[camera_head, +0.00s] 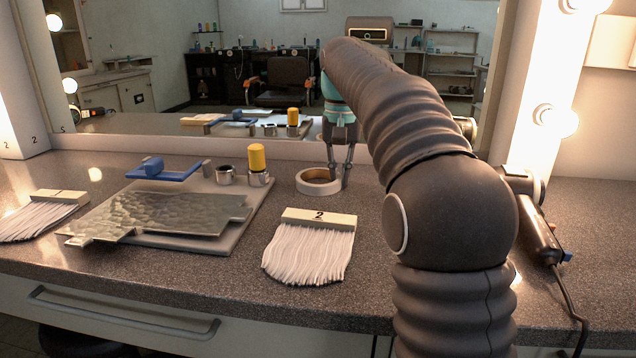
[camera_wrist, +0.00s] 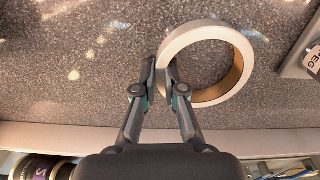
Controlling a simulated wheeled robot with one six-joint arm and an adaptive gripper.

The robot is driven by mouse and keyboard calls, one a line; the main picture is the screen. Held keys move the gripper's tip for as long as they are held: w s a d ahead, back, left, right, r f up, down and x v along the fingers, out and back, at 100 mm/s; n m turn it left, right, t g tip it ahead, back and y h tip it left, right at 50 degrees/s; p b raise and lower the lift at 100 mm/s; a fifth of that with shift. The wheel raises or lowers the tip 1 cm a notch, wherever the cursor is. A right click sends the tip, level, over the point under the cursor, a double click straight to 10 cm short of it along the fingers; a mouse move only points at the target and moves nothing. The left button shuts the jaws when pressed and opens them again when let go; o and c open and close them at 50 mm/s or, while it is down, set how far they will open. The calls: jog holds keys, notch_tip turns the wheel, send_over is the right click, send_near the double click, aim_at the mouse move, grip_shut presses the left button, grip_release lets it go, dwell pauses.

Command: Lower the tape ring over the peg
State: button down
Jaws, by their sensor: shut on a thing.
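The tape ring (camera_head: 309,187) is white outside and brown inside. It lies flat at counter height right of the pale board; I cannot tell whether it touches the counter. My gripper (camera_head: 341,180) points down at its right side. In the wrist view, my gripper (camera_wrist: 163,74) is shut on the wall of the ring (camera_wrist: 205,30), one finger outside and one inside.
A white brush marked 2 (camera_head: 310,250) lies in front of the ring. The mirror (camera_head: 215,120) stands behind. A dryer-like tool (camera_head: 540,235) hangs right.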

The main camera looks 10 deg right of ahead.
jog(key=shift+r+p, duration=1.35)
jog(key=shift+r, duration=1.65)
